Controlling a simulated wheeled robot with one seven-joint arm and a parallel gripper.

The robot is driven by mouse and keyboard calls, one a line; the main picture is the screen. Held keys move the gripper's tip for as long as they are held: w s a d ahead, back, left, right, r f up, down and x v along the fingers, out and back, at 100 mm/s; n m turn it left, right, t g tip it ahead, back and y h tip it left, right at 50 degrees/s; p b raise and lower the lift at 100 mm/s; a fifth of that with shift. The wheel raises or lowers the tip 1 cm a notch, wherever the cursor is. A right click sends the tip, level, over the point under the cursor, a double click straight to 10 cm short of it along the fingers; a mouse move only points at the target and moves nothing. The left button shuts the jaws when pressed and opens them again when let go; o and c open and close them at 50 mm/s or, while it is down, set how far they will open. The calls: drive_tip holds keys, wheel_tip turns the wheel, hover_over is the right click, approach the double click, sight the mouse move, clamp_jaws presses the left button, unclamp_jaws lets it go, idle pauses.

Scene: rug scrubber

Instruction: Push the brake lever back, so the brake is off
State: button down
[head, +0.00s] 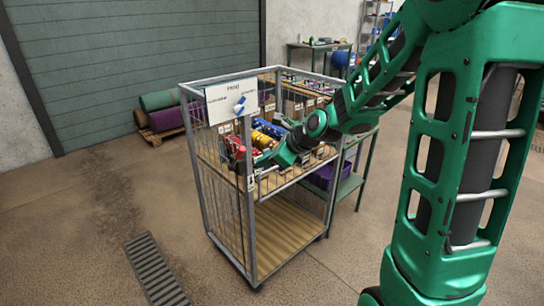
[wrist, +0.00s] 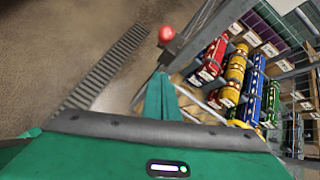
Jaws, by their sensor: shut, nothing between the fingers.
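The brake lever's red ball knob (wrist: 167,34) shows in the wrist view, beside the wire cart's corner post and just beyond my fingertips. In the head view a red spot (head: 240,151) by the cart's near post is probably the knob, but red items behind it blur together. The lever's rod is thin and hard to make out. My gripper (wrist: 161,78) is shut and empty, with its green fingers pointing toward the knob. In the head view my gripper (head: 262,160) is at the cart's front, right of the red spot. I cannot tell whether it touches the lever.
A floor grate (head: 155,270) lies left; floor there is clear.

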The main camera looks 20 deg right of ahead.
sight(236, 159)
drive_tip(key=shift+w+a+r, duration=0.4)
drive_tip(key=shift+w+a, duration=0.35)
drive_tip(key=shift+w+a+r, duration=0.35)
drive_tip(key=shift+w+a, duration=0.35)
